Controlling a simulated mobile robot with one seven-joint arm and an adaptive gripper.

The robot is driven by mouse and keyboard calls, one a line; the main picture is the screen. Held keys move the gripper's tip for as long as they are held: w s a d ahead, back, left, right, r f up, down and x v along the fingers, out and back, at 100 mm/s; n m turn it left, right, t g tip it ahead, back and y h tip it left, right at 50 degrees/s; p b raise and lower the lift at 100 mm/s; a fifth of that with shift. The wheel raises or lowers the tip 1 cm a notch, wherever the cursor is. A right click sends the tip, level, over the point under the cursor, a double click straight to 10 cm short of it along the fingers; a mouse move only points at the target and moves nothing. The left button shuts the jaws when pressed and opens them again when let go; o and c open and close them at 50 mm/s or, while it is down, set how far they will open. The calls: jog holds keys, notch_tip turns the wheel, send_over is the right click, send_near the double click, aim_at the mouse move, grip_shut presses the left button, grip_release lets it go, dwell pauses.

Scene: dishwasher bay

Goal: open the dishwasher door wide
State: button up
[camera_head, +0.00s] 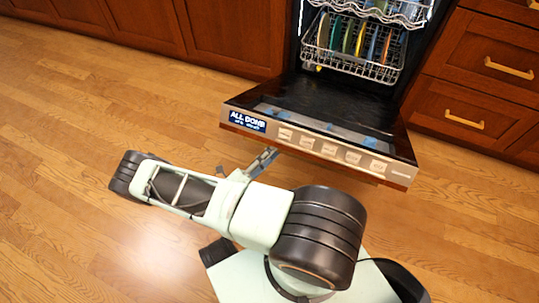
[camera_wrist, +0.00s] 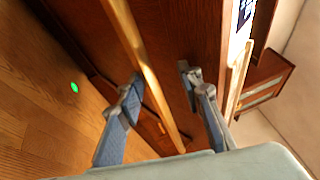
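The dishwasher door (camera_head: 318,101) is swung far down, with its dark inner face turned up and its button strip facing me. It looks close to level; I cannot tell whether it is fully down. My gripper (camera_head: 264,160) is at the door's front edge, left of its middle, and partly hidden below it. In the wrist view my gripper (camera_wrist: 162,95) is open, its two grey-blue fingers spread apart. The door's long bar handle (camera_wrist: 133,42) runs through the gap between them, and neither finger visibly closes on it. The door's wooden front (camera_wrist: 190,35) lies behind the bar.
A lower rack (camera_head: 352,52) with several colored plates is inside the dishwasher, below an upper rack (camera_head: 385,10). Wooden cabinets (camera_head: 228,38) stand to the left and drawers (camera_head: 465,108) with bar handles to the right. The wood floor (camera_head: 75,150) at left is clear.

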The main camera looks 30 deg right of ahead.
jog(key=a+f, duration=0.8)
jog(key=a, duration=0.1)
jog(key=shift+s+f, duration=0.35)
jog(key=shift+s, duration=0.1)
dwell(0.6)
dwell(0.6)
